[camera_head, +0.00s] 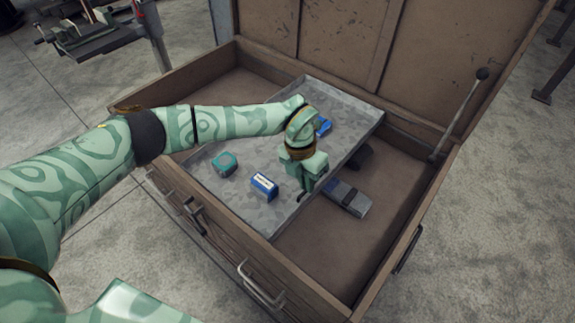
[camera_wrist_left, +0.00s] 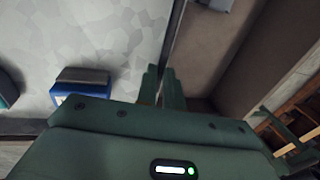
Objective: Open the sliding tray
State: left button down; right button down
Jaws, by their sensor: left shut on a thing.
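The sliding tray (camera_head: 345,100) is a grey, mottled flat tray set across the inside of a wooden chest (camera_head: 205,222). It spans the chest from front to back, with open space on both sides. My left gripper (camera_head: 303,194) points down at the tray's right edge and is shut on that edge. In the left wrist view, the closed fingers (camera_wrist_left: 165,88) meet the edge of the tray (camera_wrist_left: 110,35). The fingers hide the exact contact. My right gripper is not in view.
A teal item (camera_head: 224,164), a blue box (camera_head: 264,186) and a partly hidden blue item (camera_head: 323,127) lie on the tray. A grey-blue object (camera_head: 347,200) lies on the chest floor to the right. The chest lid (camera_head: 430,60) stands open, with a metal stay (camera_head: 458,115) at right.

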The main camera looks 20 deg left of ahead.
pick_arm(q)
jog(key=shift+s+d+p, duration=0.2)
jog(key=shift+s+d, duration=0.05)
jog(key=shift+d, duration=0.5)
jog(key=shift+s+d+p, duration=0.15)
jog(key=shift+s+d, duration=0.1)
jog(key=shift+d, duration=0.5)
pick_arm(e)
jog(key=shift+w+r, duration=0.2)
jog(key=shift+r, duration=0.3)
pick_arm(q)
jog(key=c, duration=1.5)
grip_release()
